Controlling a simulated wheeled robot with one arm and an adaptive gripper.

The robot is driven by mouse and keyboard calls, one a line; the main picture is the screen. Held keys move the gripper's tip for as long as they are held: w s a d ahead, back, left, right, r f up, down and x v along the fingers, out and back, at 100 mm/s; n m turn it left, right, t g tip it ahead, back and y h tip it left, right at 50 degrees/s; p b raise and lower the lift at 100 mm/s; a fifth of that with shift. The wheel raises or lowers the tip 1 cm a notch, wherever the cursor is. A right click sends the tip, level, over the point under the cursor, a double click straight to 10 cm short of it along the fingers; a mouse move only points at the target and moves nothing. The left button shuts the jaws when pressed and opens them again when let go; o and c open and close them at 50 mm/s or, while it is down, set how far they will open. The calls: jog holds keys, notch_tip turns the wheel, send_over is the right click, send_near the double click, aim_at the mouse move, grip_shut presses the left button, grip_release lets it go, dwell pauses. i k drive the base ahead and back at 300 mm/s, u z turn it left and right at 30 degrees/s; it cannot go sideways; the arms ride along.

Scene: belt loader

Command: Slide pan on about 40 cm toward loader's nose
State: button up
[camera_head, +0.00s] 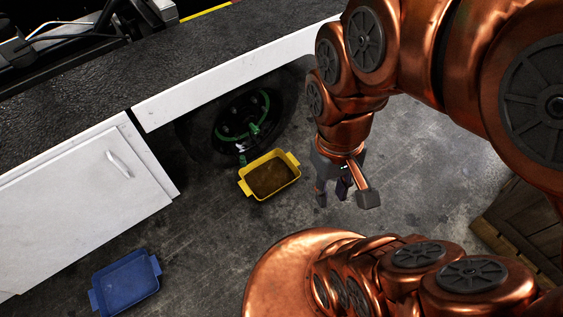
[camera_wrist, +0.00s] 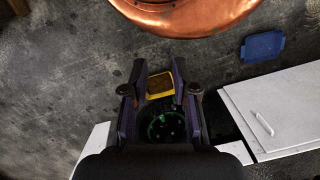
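A yellow pan (camera_head: 277,189) with two end handles and a dark brown inside lies on the concrete floor, beside a dark wheel under the loader. The pan also shows in the wrist view (camera_wrist: 160,96), partly hidden, between and beyond my fingers. A blue pan (camera_head: 125,284) lies on the floor at the lower left, apart from the yellow one; it shows at the upper right of the wrist view (camera_wrist: 263,45). My gripper (camera_head: 345,196) is open and empty, its fingers pointing down, to the right of the yellow pan in the head view and apart from it.
The loader's white side (camera_head: 230,75) and white door panel (camera_head: 85,205) run along the left. The wheel (camera_head: 242,122) with green parts stands behind the yellow pan. A wooden crate (camera_head: 525,225) is at the right. Bare floor (camera_head: 205,235) lies between the pans.

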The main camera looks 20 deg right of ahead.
aim_at(270, 174)
jog(key=u, duration=0.55)
jog(key=k, duration=1.2)
jog(key=z, duration=0.15)
jog(key=i, duration=0.5)
jog(key=z, duration=0.65)
jog(key=i, duration=1.35)
jog(key=u, duration=1.2)
jog(key=i, duration=0.25)
jog(key=u, duration=0.25)
